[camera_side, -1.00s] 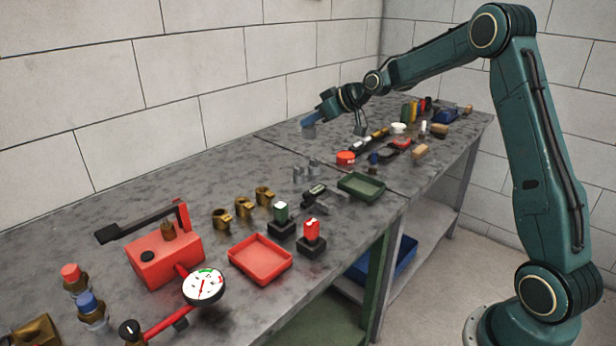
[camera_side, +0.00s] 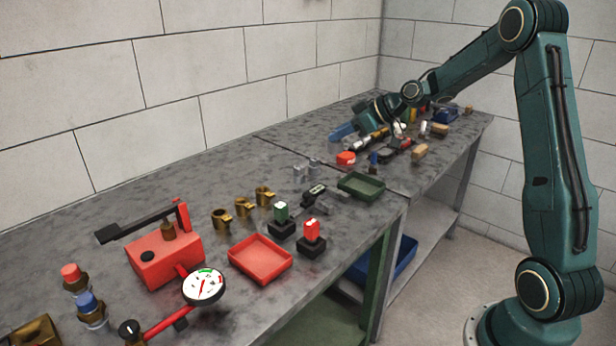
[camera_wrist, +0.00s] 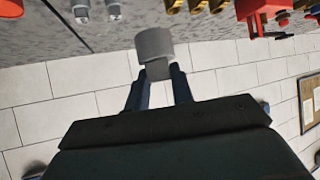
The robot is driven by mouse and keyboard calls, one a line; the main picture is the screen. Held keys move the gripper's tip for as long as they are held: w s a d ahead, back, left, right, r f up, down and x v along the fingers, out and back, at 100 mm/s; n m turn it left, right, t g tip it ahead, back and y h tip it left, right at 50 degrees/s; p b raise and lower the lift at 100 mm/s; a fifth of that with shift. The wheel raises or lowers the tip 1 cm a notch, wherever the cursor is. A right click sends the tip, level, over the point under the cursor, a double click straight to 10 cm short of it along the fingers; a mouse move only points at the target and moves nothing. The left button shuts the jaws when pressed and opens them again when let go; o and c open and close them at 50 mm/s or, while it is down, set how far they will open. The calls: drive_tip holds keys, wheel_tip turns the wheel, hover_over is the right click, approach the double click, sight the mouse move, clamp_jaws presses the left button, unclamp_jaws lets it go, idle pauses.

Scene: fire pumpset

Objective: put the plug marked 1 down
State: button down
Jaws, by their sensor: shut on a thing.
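In the wrist view a grey cylindrical plug (camera_wrist: 154,44) sits between the tips of my gripper (camera_wrist: 158,74), whose two blue fingers are shut on its narrower lower part. No number can be read on it. In the side view my gripper (camera_side: 341,133) is low over the far part of the bench, near the back wall, its fingers pointing left. The plug cannot be made out there.
A red round piece (camera_side: 346,158) and a green tray (camera_side: 361,186) are nearby. Several brass fittings (camera_side: 244,206), a red tray (camera_side: 260,259) and a red pump (camera_side: 165,260) stand nearer the camera. Bare bench lies left of my gripper along the wall.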

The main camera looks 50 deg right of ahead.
wheel_tip(320, 180, down, 17)
drive_tip(key=shift+f, duration=0.1)
idle(0.8)
drive_tip(key=c, duration=1.2)
unclamp_jaws()
drive_tip(key=shift+f, duration=0.1)
drive_tip(key=shift+s+d+r, duration=0.2)
drive_tip(key=shift+s+r, duration=0.2)
drive_tip(key=shift+r, duration=0.05)
drive_tip(key=v, duration=1.1)
drive_tip(key=shift+a, duration=0.15)
